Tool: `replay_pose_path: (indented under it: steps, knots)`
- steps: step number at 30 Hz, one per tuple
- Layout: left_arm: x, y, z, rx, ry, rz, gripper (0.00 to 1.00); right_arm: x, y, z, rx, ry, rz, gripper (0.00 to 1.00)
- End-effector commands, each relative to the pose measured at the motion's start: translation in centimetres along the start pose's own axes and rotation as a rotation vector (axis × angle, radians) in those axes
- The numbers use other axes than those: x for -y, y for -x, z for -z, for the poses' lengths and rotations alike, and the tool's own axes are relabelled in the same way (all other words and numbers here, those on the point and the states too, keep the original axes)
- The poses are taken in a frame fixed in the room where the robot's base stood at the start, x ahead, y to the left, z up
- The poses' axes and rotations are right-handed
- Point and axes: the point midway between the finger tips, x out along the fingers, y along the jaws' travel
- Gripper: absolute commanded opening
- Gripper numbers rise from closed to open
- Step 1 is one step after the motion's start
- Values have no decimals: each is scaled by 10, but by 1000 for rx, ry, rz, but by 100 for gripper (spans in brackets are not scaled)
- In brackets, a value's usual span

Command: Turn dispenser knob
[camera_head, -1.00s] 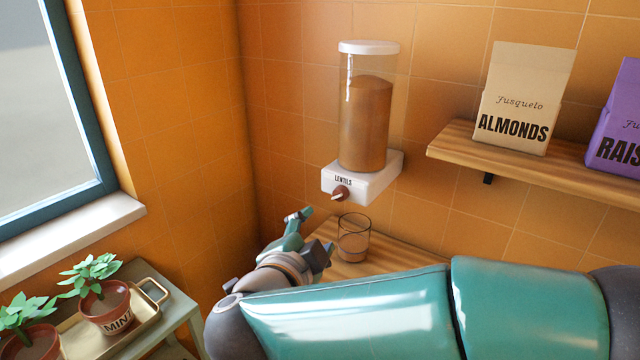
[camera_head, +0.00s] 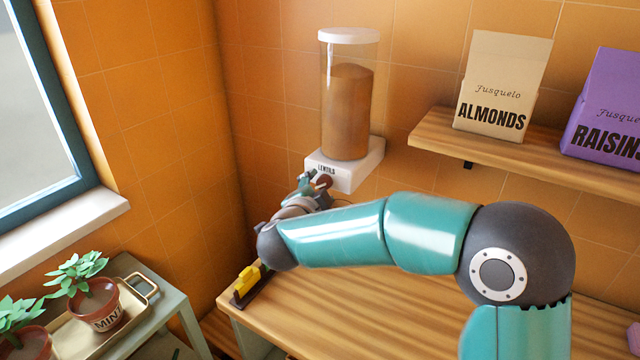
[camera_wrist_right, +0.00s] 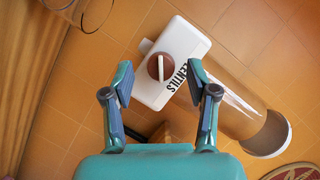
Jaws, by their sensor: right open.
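The lentil dispenser (camera_head: 346,110) is a clear cylinder with a white lid and brown contents, on a white base (camera_head: 358,173) labelled LENTILS against the tiled wall. Its round brown knob (camera_head: 325,181) is on the base's front, partly covered by my right gripper (camera_head: 316,184). In the right wrist view the knob (camera_wrist_right: 160,68) has a pale bar across it, close to upright in the picture. My right gripper (camera_wrist_right: 161,80) is open there, one finger on each side of the knob, with visible gaps. My left gripper is not in view.
Under my right arm is a wooden counter (camera_head: 390,320) with a yellow object (camera_head: 247,280) at its left end. A shelf (camera_head: 440,140) holds almonds (camera_head: 500,85) and raisins (camera_head: 608,115). Potted plants stand lower left. Glass rims (camera_wrist_right: 85,12) show top left in the wrist view.

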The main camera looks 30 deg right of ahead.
Motion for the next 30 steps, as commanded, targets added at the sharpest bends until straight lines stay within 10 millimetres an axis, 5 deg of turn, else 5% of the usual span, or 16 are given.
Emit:
replay_pose_path:
  steps: [14, 25, 30]
  knots:
    - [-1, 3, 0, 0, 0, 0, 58, 0, -16, -1, 1, 0, 1, 58]
    - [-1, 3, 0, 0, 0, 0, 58, 0, -15, -1, 2, 0, 1, 0]
    - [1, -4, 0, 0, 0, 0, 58, -2, -16, -3, 2, -15, 7, 0]
